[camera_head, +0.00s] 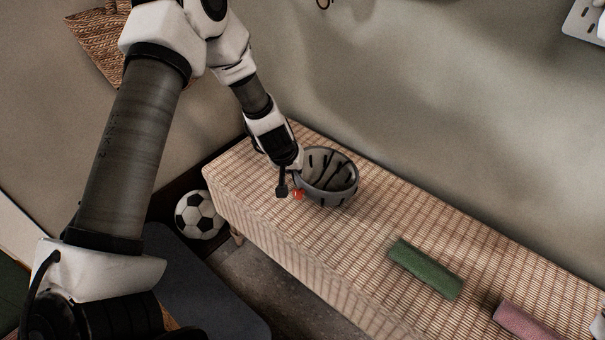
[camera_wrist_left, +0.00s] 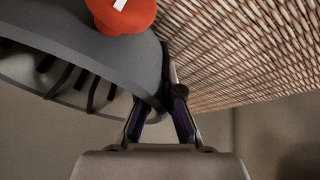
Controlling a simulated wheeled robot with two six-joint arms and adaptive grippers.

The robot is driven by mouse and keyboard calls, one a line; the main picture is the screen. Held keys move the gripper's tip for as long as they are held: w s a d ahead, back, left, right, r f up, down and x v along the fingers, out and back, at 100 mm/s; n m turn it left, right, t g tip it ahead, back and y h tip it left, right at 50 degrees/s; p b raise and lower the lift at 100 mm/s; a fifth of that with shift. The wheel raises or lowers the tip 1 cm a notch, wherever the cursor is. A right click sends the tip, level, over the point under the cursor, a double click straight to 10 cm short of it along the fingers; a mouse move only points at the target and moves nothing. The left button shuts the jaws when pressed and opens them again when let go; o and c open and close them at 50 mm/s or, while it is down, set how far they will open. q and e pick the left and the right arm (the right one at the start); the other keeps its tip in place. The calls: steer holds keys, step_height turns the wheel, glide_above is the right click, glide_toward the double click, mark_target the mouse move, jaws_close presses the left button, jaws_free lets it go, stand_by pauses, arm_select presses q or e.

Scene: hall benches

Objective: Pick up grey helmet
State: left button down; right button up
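The grey helmet (camera_head: 341,184) rests open side up like a bowl on the woven bench, with dark slots in its shell. Its grey wall and slotted inside fill the upper left of the left wrist view (camera_wrist_left: 110,55). My left gripper (camera_head: 290,186) is at the helmet's left rim. In the left wrist view its two fingers (camera_wrist_left: 160,105) straddle the rim and close in on the wall, one inside and one outside. The inner fingertip is partly hidden by the wall.
A small red piece (camera_head: 298,194) with a white mark sits against the helmet's near side. A green roll (camera_head: 425,268) and a pink roll (camera_head: 526,322) lie to the right on the bench (camera_head: 268,222). A football (camera_head: 199,214) is on the floor. A wall stands behind.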

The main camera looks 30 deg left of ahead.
arm_select(q)
step_height(320, 180, up, 4)
steer(key=p, duration=0.3)
steer(key=shift+s+d+f+b, duration=0.1)
steer(key=shift+s+f+b, duration=0.15)
steer(key=shift+s+b, duration=0.15)
steer(key=shift+s+d+f+b, duration=0.1)
steer(key=shift+s+f+b, duration=0.2)
steer(key=shift+s, duration=0.2)
steer(key=s+d+r, duration=0.1)
steer(key=s+d, duration=0.2)
steer(key=s, duration=1.1)
steer(key=shift+r+p, duration=0.35)
steer(key=shift+p, duration=0.05)
